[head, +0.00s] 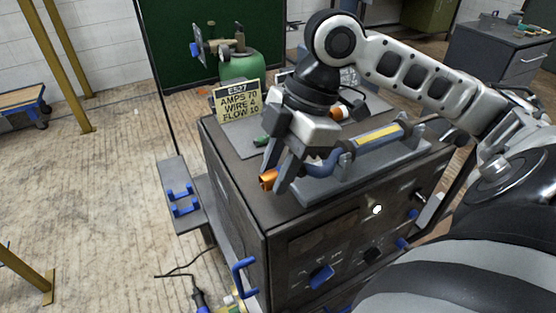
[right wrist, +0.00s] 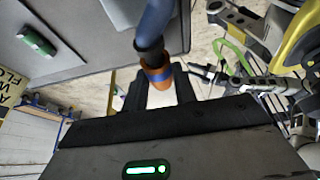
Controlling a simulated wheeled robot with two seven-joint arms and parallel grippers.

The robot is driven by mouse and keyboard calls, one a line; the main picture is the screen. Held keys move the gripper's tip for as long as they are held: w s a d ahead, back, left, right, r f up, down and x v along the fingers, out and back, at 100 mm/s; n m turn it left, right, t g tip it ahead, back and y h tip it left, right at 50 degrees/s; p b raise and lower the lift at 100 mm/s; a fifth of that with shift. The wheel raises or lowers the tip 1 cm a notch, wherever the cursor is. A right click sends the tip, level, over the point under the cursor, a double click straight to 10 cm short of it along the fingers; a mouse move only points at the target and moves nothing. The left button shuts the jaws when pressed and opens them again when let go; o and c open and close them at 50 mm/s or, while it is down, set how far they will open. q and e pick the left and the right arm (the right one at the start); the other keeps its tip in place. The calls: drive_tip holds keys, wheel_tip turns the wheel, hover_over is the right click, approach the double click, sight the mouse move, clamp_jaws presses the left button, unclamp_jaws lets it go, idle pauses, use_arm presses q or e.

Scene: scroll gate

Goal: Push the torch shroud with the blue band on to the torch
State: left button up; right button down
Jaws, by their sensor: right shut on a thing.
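The torch (head: 322,168) has a bent blue-grey neck and lies in a grey cradle (head: 370,168) on top of the dark cabinet. An orange, copper-coloured shroud (head: 268,179) is at the neck's free end. My right gripper (head: 278,174) is shut on this shroud from above. In the right wrist view, the torch neck (right wrist: 155,22) comes down to a dark collar and meets the orange shroud (right wrist: 156,72) between my dark fingers (right wrist: 160,88). How far the shroud is seated is hidden, and its blue band is not clear.
A sign (head: 238,101) stands on the cabinet top (head: 228,143). A green cylinder (head: 262,141) and an orange-and-white piece (head: 340,112) lie on the grey mat behind my gripper.

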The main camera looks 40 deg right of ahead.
drive_tip(key=shift+d, duration=0.2)
drive_tip(key=shift+s+d, duration=0.1)
drive_tip(key=shift+d, duration=0.15)
idle(0.5)
idle(0.4)
drive_tip(key=c, duration=1.7)
unclamp_jaws()
drive_tip(key=c, duration=0.4)
